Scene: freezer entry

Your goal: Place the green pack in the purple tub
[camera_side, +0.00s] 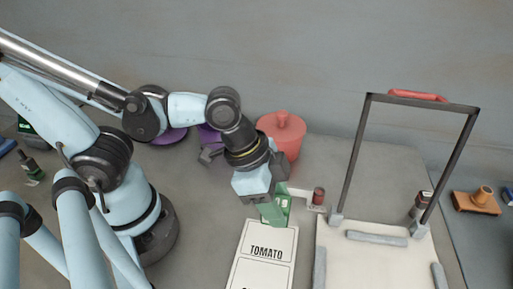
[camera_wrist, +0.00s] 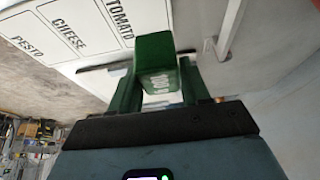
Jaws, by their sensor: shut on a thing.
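The green pack (camera_side: 283,201) is held in my gripper (camera_side: 270,208), just beyond the top end of the white label board. In the wrist view the green pack (camera_wrist: 156,54) stands between the two fingers of my gripper (camera_wrist: 160,82), with white lettering on its near face. My gripper is shut on it. A purple tub (camera_side: 208,134) shows only in part behind my arm, left of the pink lidded tub. A flat purple round thing (camera_side: 170,136) lies left of it, perhaps a lid, also partly covered by my arm.
A pink lidded tub (camera_side: 284,140) stands behind my gripper. The white label board (camera_side: 262,262) reads TOMATO; CHEESE and PESTO show in the wrist view. A small bracket with a dark red knob (camera_side: 318,197) is right of the pack. A tall dark frame (camera_side: 352,150) rises from a pale base.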

